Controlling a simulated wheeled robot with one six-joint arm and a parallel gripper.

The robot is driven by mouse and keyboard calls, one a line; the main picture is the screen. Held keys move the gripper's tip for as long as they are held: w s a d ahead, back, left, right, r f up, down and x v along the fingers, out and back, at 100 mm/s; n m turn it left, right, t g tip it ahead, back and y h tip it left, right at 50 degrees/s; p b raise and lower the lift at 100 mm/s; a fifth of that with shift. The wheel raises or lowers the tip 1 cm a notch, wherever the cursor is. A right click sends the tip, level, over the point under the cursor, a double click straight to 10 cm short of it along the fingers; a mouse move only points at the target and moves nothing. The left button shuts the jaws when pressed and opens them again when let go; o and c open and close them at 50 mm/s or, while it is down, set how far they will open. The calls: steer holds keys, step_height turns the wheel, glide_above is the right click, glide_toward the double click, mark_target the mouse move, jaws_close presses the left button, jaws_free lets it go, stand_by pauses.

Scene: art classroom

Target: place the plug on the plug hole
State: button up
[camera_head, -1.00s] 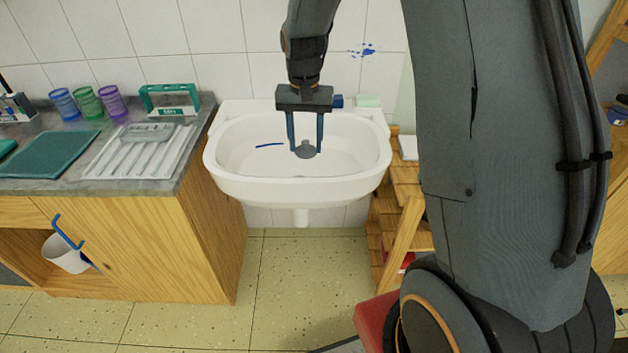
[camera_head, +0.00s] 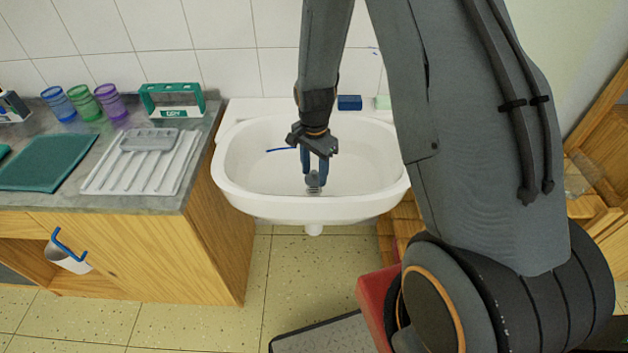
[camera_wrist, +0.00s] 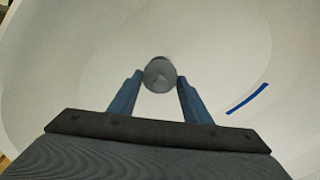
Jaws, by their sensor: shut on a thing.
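The grey round plug (camera_head: 313,178) is between the fingertips of my gripper (camera_head: 314,180), down inside the white sink basin (camera_head: 240,172). In the wrist view the plug (camera_wrist: 159,73) shows between the two blue fingers of my gripper (camera_wrist: 159,88), which are shut on it. A small metallic patch (camera_head: 314,190) shows just below the plug, perhaps the plug hole. I cannot tell whether the plug touches it. The wrist view does not show the hole clearly.
A blue mark (camera_head: 281,149) is on the basin wall. A blue block (camera_head: 349,102) and a pale green block (camera_head: 383,102) lie on the sink's back rim. The counter (camera_head: 190,193) at left holds a white drainer (camera_head: 110,177) and cups. A red stool (camera_head: 375,290) stands in front at right.

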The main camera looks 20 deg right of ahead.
mark_target(314, 176)
steer(key=shift+f+p, duration=0.45)
steer(key=shift+f, duration=1.85)
steer(key=shift+f, duration=0.1)
steer(key=o, duration=1)
steer(key=shift+o, duration=0.2)
step_height(314, 176, up, 12)
steer(key=b, duration=0.2)
steer(key=shift+f+b, duration=0.25)
steer(key=shift+b, duration=0.05)
steer(key=shift+s+r, duration=0.15)
steer(key=shift+r, duration=0.4)
steer(key=s+r+n, duration=0.5)
steer(key=s+n, duration=0.1)
steer(key=s, duration=0.2)
steer(key=s+r+n, duration=0.4)
steer(key=s+n, duration=0.2)
steer(key=s, duration=0.3)
steer(key=shift+r+n+t, duration=0.4)
